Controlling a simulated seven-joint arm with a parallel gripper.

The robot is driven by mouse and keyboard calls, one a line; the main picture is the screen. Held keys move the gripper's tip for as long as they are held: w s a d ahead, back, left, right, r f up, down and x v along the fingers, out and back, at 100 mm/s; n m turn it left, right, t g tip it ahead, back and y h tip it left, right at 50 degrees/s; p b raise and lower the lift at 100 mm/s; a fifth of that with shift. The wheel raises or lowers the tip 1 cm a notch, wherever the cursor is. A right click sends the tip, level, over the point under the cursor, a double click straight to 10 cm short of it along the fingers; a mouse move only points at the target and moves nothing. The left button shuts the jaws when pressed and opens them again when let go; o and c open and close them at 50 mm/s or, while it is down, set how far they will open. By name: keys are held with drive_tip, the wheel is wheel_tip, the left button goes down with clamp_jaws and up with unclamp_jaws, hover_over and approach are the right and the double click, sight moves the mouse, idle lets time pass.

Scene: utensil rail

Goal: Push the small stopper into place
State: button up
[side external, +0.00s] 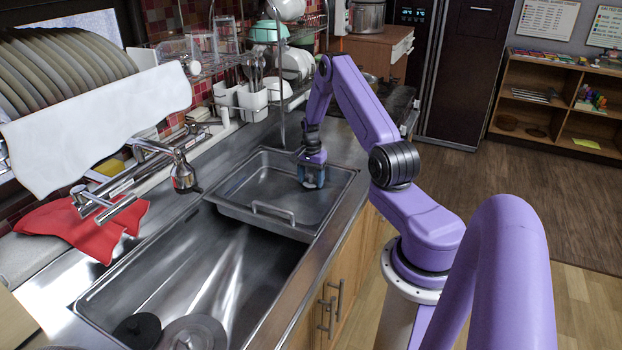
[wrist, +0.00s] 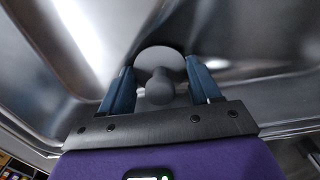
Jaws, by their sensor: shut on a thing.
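My gripper (side external: 312,184) points down into the shallow steel basin (side external: 232,212) at the far end of the sink. In the wrist view my gripper (wrist: 160,84) has its two blue fingers on either side of a small grey stopper (wrist: 158,57), a round disc with a knob facing the camera. The fingers are shut on it. In the side view the stopper cannot be made out at the fingertips. What lies under the disc is hidden, so I cannot tell if it sits in a drain hole.
A deep sink (side external: 205,265) lies nearer, with a black round piece (side external: 137,329) and a larger grey round lid (side external: 193,334) at its near end. A faucet (side external: 183,172) reaches over the sink. A red cloth (side external: 85,228) and a dish rack (side external: 60,75) stand left.

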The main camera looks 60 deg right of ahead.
sight(311, 173)
drive_tip(key=shift+f, duration=0.1)
drive_tip(key=o, duration=1)
drive_tip(key=shift+o, duration=0.5)
drive_tip(key=shift+s, duration=0.15)
drive_tip(key=shift+o, duration=0.5)
drive_tip(key=shift+s+f, duration=0.15)
drive_tip(key=shift+s, duration=0.05)
drive_tip(key=shift+o, duration=0.3)
drive_tip(key=shift+w+r, duration=0.15)
drive_tip(key=shift+r, duration=0.8)
drive_tip(key=shift+w+r, duration=0.15)
drive_tip(key=shift+r, duration=3.1)
drive_tip(key=shift+c, duration=0.3)
